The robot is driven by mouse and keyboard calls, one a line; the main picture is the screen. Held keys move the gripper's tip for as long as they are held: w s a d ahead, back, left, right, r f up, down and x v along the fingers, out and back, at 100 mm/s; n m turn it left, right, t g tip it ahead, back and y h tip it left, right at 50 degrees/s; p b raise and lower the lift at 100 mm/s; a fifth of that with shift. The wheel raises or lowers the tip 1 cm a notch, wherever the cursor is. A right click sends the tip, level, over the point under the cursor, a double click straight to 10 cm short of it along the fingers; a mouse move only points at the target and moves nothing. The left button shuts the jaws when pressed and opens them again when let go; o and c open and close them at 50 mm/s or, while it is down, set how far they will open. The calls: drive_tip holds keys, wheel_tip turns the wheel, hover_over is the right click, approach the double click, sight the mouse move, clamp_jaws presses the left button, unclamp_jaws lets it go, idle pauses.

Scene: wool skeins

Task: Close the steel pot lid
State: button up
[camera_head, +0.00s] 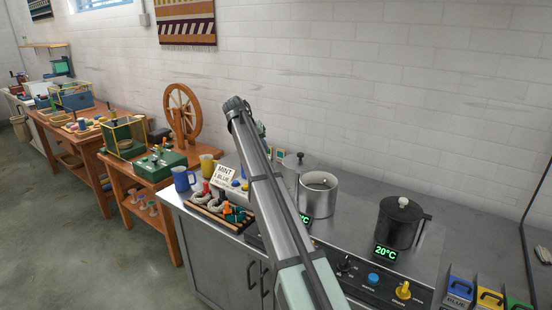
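The steel pot (319,198) stands on the steel counter, right of my arm, with its top open. A grey steel lid (297,170) with a black knob shows behind and left of the pot, partly hidden by my arm. I cannot tell whether it is hinged to the pot or stands apart. My arm rises from the bottom middle to a joint at the upper middle. My gripper cannot be made out; the arm's own links may hide it.
A black pot (400,224) with a pale-knobbed lid stands to the right. Coloured bins (488,298) are at the lower right. Counter behind the black pot is clear.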

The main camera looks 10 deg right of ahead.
drive_tip(key=shift+w+d+r+m+t+h, duration=0.3)
drive_tip(key=shift+w+d+r+h, duration=0.25)
drive_tip(key=shift+d, duration=0.2)
clamp_jaws()
drive_tip(key=x, duration=1)
drive_tip(key=shift+w, duration=0.15)
